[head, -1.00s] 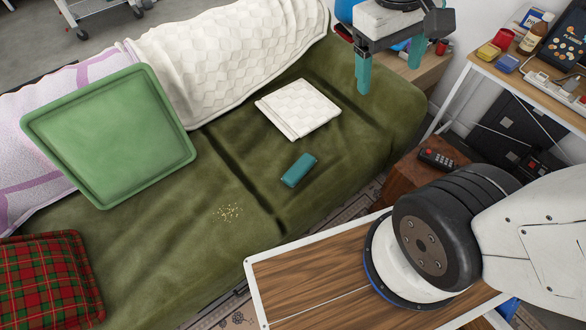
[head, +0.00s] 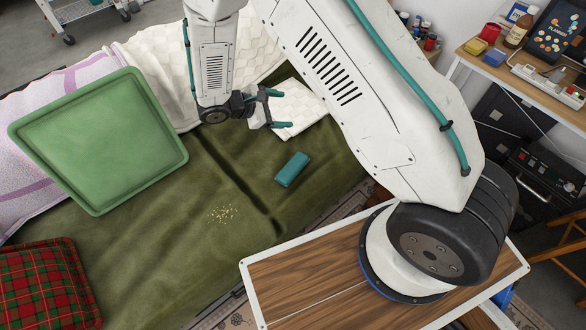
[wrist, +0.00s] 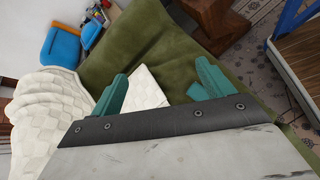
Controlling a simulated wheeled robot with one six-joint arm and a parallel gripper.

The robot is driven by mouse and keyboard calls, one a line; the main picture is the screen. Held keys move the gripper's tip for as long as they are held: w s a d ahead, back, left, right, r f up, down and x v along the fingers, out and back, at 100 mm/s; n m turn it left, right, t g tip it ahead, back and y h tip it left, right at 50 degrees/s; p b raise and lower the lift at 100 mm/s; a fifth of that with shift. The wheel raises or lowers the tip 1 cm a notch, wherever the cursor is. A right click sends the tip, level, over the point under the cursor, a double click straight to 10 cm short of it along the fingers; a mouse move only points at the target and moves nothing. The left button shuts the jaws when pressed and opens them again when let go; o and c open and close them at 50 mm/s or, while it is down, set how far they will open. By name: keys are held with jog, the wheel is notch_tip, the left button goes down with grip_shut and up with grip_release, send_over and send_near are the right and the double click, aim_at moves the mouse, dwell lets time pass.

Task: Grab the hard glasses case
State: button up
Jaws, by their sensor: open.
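The hard glasses case is most likely the small teal oblong case (head: 292,169) lying on the green sofa seat (head: 328,185). My gripper (head: 278,108) is open and empty over the white folded cloth (head: 307,97), up and left of the case in the head view and apart from it. In the wrist view my gripper (wrist: 162,69) shows two spread teal fingers, with the folded cloth (wrist: 147,88) between them. A teal patch (wrist: 196,92) beside the right finger appears to be the case, partly hidden by that finger.
A green tray-like cushion (head: 98,140) and a red plaid cushion (head: 42,285) lie left. Crumbs (head: 223,214) lie on the seat. A wood-topped table (head: 320,285) stands at the front, and a cluttered desk (head: 470,55) at right. The seat around the case is clear.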

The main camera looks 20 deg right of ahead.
jog(key=a+f+n+t, duration=0.3)
jog(key=f+n, duration=0.2)
jog(key=f, duration=1)
jog(key=n+t, duration=0.3)
jog(key=n, duration=0.2)
send_near(287, 172)
jog(key=w+d, duration=0.2)
jog(key=d, duration=0.1)
jog(key=shift+f+y, duration=0.2)
jog(key=shift+y, duration=0.1)
jog(key=shift+w+d+f, duration=0.1)
jog(key=shift+d+f, duration=0.15)
jog(key=shift+f, duration=0.1)
jog(key=x, duration=0.7)
jog(key=shift+d, duration=0.15)
jog(key=c, duration=1.1)
